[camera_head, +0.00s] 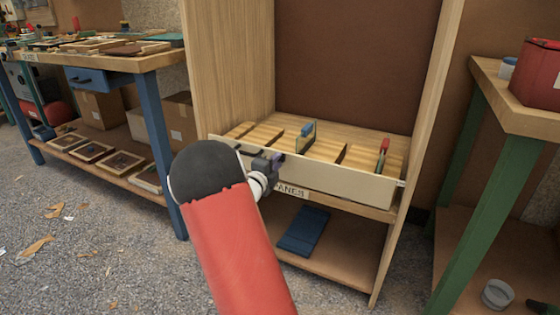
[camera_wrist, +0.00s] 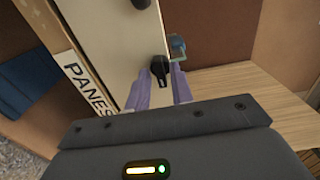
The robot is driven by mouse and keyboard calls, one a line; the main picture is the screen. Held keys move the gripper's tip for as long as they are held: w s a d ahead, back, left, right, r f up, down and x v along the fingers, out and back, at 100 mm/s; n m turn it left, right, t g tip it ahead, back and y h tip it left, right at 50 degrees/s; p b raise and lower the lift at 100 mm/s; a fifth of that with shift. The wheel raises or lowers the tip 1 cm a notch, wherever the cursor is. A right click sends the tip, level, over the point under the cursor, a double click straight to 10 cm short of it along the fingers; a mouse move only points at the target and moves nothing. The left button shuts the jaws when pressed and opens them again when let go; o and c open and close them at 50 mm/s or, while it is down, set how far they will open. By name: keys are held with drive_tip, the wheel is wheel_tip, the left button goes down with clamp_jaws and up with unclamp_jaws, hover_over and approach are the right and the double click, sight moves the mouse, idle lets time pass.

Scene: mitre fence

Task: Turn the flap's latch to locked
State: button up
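The flap (camera_head: 345,180) is a long cream board across the front of the wooden cabinet's shelf, standing upright. In the wrist view the flap (camera_wrist: 122,50) carries a black latch (camera_wrist: 160,68), a round knob with a short pointer aimed toward the bottom of the picture. My gripper (camera_head: 275,166) is at the flap's front face, left of its middle, and blocks the latch in the head view. In the wrist view my gripper (camera_wrist: 160,88) is open, with a purple finger on each side of the latch's pointer. Whether the fingers touch it I cannot tell.
A PANES label (camera_head: 290,191) sits below the flap. Behind the flap stand a blue-topped piece (camera_head: 307,130) and a red-topped piece (camera_head: 384,146) among wooden slats. A blue item (camera_head: 304,231) lies on the lower shelf. Workbenches (camera_head: 160,62) flank the cabinet.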

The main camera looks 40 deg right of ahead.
drive_tip(key=shift+c, duration=0.2)
clamp_jaws()
drive_tip(key=shift+n+p, duration=1.05)
drive_tip(key=shift+n, duration=0.95)
drive_tip(key=shift+n+p, duration=1.15)
drive_tip(key=shift+n, duration=0.85)
